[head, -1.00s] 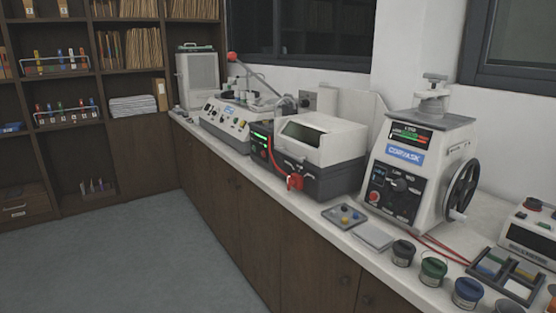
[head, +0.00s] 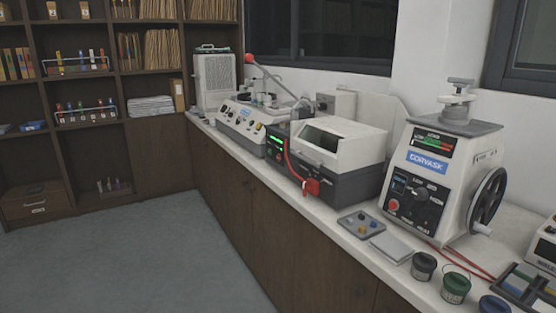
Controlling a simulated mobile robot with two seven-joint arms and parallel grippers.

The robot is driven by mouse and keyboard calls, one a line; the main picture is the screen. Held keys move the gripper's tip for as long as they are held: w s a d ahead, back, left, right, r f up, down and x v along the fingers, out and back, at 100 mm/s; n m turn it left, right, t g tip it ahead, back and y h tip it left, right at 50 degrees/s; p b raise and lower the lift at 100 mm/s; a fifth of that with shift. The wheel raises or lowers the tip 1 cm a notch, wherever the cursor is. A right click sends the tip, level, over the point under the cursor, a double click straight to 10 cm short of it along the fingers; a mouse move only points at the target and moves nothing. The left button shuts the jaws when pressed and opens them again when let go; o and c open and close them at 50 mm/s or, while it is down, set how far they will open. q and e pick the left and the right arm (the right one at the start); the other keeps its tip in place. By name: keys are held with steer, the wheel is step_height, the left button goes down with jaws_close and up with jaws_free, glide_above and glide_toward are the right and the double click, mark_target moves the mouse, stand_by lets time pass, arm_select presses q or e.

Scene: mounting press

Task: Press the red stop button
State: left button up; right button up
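The mounting press (head: 440,180) is a white machine with a blue label, standing on the counter at the right. A round red button (head: 393,204) sits at the lower left of its dark front panel (head: 415,201). Black knobs are on the same panel, and a black handwheel (head: 488,198) is on its right side. Nothing covers the red button. Neither of my grippers is in view.
The white counter (head: 352,262) runs along the wall. Left of the press is a grey and white machine (head: 335,158) with a red fitting (head: 312,187). A small tray (head: 361,224) and jars (head: 455,287) lie near the front edge. The floor (head: 140,265) is clear.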

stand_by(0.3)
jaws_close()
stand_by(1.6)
